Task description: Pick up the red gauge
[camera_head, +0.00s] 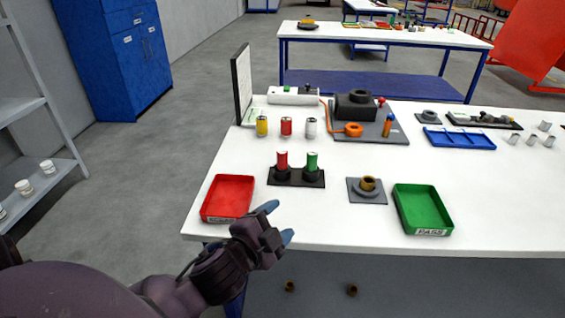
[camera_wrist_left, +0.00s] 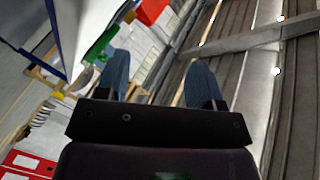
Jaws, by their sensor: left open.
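A red gauge (camera_head: 282,160) stands upright in a black two-post holder (camera_head: 296,181) on the white table. A green gauge (camera_head: 312,161) stands beside it in the same holder. My left gripper (camera_head: 279,221) is over the near edge of the table, in front of the holder and apart from it. Its two blue fingers are spread with nothing between them. They also show in the left wrist view (camera_wrist_left: 160,82), where I cannot make out the red gauge. My right gripper is not in view.
A red tray (camera_head: 228,197) lies left of the holder. A grey block with a brass ring (camera_head: 368,188) and a green tray (camera_head: 423,209) lie to its right. Yellow, red and silver cylinders (camera_head: 286,127) stand behind it. A dark fixture (camera_head: 357,106) stands further back.

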